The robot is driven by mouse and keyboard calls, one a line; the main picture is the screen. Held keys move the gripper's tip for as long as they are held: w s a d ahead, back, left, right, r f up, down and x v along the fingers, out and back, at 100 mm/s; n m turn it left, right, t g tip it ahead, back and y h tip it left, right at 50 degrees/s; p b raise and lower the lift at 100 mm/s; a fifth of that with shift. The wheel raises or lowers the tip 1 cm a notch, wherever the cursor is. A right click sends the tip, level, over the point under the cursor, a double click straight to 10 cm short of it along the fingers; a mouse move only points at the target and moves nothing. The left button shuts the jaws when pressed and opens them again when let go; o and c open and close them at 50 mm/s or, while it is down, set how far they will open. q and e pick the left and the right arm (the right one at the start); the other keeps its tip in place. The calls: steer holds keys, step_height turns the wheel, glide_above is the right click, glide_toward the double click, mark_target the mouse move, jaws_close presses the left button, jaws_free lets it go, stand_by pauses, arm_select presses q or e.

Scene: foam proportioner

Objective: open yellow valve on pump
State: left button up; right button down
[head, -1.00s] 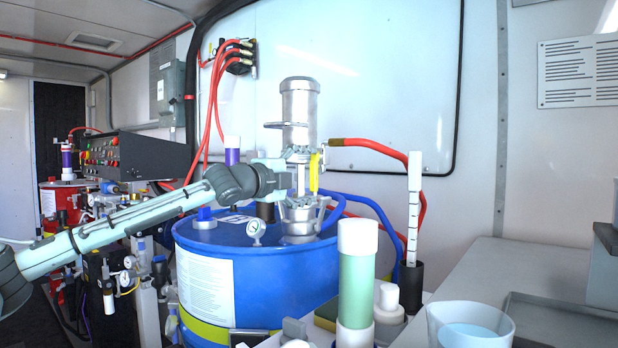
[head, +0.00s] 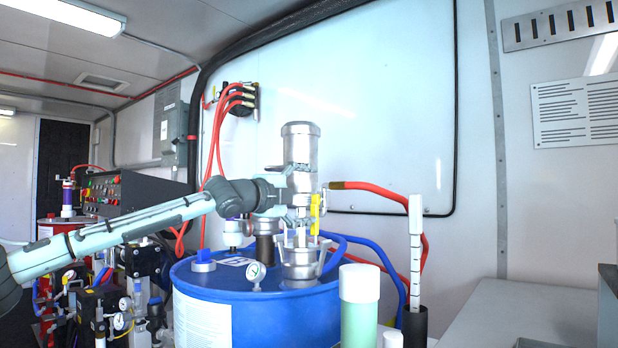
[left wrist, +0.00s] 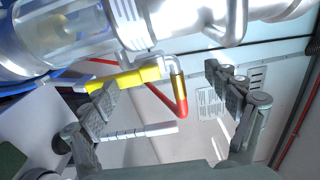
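The pump is a silver cylinder (head: 300,150) standing on the blue drum (head: 258,305). Its yellow valve handle (head: 315,212) hangs upright on the pump's right side, where the red hose joins. My left gripper (head: 290,188) is at the pump beside the valve, its fingers partly hidden there. In the left wrist view, the gripper (left wrist: 160,80) is open, its fingers spread wide. The yellow handle (left wrist: 135,77) lies near the left finger's tip; I cannot tell whether they touch. The pump body fills the top of that view. My right gripper is not in view.
A red hose (head: 375,190) runs right from the valve. A white marked tube (head: 415,245) and a green, white-capped cylinder (head: 360,300) stand right of the drum. A grey bench (head: 520,315) is at the right.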

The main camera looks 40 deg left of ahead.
arm_select(q)
steer(key=shift+r, duration=2.2)
steer(key=shift+f, duration=0.15)
